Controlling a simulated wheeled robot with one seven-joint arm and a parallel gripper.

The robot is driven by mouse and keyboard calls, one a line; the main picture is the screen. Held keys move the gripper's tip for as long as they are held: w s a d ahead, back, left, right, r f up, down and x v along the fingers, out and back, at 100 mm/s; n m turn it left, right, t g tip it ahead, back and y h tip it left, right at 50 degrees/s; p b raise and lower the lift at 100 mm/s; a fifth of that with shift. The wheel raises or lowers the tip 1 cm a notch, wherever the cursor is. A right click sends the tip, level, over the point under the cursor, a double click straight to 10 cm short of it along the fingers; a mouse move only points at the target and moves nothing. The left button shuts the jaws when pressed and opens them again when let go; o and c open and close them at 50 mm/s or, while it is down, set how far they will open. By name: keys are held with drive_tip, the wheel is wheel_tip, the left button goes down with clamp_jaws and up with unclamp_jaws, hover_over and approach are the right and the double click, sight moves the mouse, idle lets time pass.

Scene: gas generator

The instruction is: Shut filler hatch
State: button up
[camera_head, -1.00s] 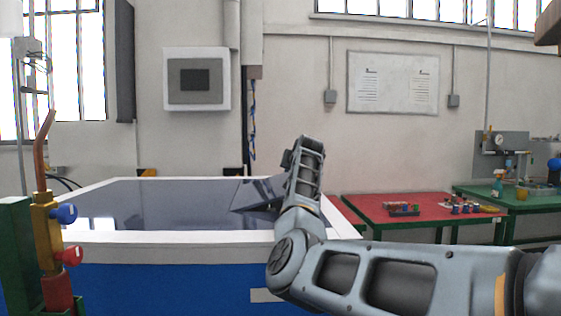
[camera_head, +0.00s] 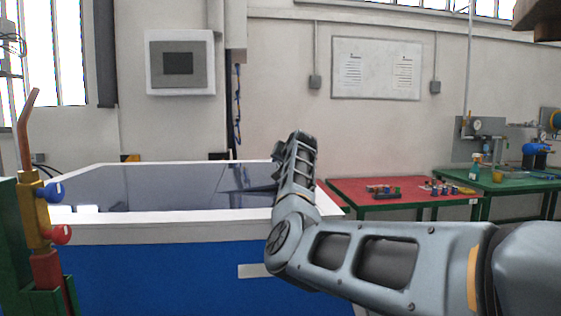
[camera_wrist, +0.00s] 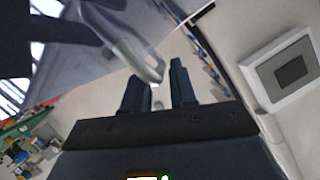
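The generator is a blue cabinet (camera_head: 170,275) with a white rim (camera_head: 150,232) and a dark glossy top (camera_head: 150,188). A dark, tilted shape, perhaps the filler hatch (camera_head: 250,180), shows at the top's right side, partly behind my arm; I cannot tell its angle. My arm reaches over this right end, and my gripper's fingers are not clear in the head view.
A green stand with a brass torch fitting (camera_head: 38,215) is at the near left. A red table (camera_head: 350,206) with small parts and a green bench (camera_head: 500,184) stand at the right. A wall box (camera_head: 180,62) hangs behind the generator.

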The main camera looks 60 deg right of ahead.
drive_tip(key=shift+o, duration=1)
drive_tip(key=shift+b+v, duration=0.6)
drive_tip(key=shift+v, duration=3.3)
